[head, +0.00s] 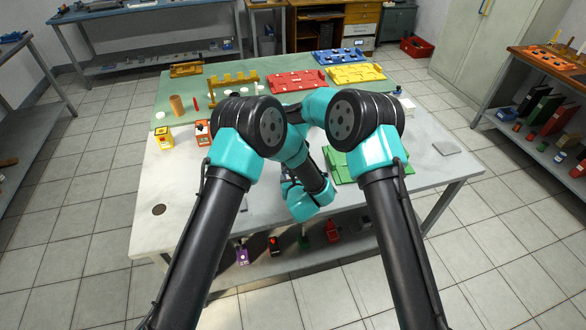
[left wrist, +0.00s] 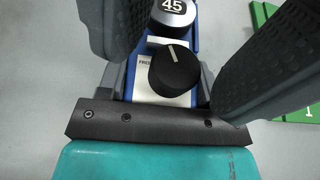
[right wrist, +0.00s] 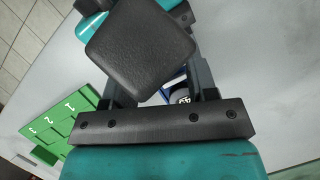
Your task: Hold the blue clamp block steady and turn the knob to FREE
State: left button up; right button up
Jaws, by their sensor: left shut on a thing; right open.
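The blue clamp block (left wrist: 195,42) shows in the left wrist view, with a black knob (left wrist: 175,72) on its white plate. The knob's white line points up the picture; the FREE label (left wrist: 144,61) is to its left. A round cap marked 45 (left wrist: 172,10) sits above the knob. My left gripper (left wrist: 160,80) is shut on the block, its fingers on either side. My right gripper (right wrist: 163,85) is open; in its view only a small part of the block and the 45 cap (right wrist: 182,96) shows. The arms mostly hide the block in the head view.
Red (head: 297,82) and yellow (head: 356,74) trays and a yellow rack (head: 235,82) stand farther back. A yellow block (head: 163,137) stands at left. The table's front left (head: 185,225) is largely clear.

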jog(key=shift+c, duration=0.4)
jog(key=c, duration=0.9)
jog(key=shift+o, duration=0.2)
jog(key=shift+a+n+h, duration=0.1)
jog(key=shift+n+h, duration=0.5)
jog(key=shift+n, duration=1)
jog(key=o, duration=0.9)
jog(key=shift+o, duration=0.2)
jog(key=v, duration=1.2)
